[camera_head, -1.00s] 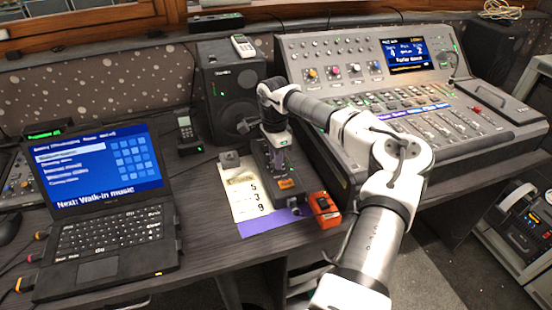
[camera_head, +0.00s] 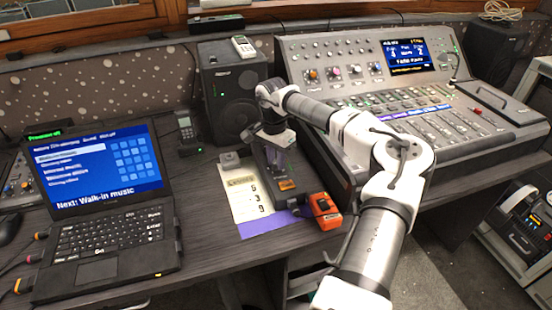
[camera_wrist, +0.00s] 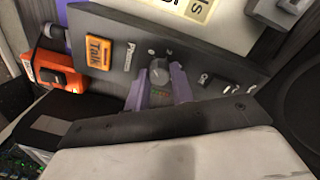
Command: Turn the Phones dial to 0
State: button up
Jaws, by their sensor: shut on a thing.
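The Phones dial (camera_wrist: 160,72) is a small grey knob on a dark intercom box (camera_wrist: 215,62), with the Phones label beside it. My gripper (camera_wrist: 160,87) has its purple fingers on either side of the dial and is shut on it. Small scale marks show around the knob, but which one it points at is unclear. In the head view, my gripper (camera_head: 280,158) is over the box (camera_head: 286,187) and hides the dial. An orange Talk button (camera_wrist: 100,51) sits on the same box.
An orange device (camera_head: 325,210) stands right of the box. A paper card with numbers (camera_head: 240,187) lies left of it. A speaker (camera_head: 233,90) stands behind, a laptop (camera_head: 98,195) at left and a mixing console (camera_head: 405,95) at right.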

grip_shut()
jog(key=o, duration=1)
grip_release()
jog(key=r, duration=0.4)
jog(key=r+b, duration=0.1)
jog(key=r, duration=0.4)
jog(key=r+b, duration=0.1)
jog(key=r, duration=0.4)
jog(key=shift+w+a, duration=0.25)
jog(key=shift+a, duration=0.1)
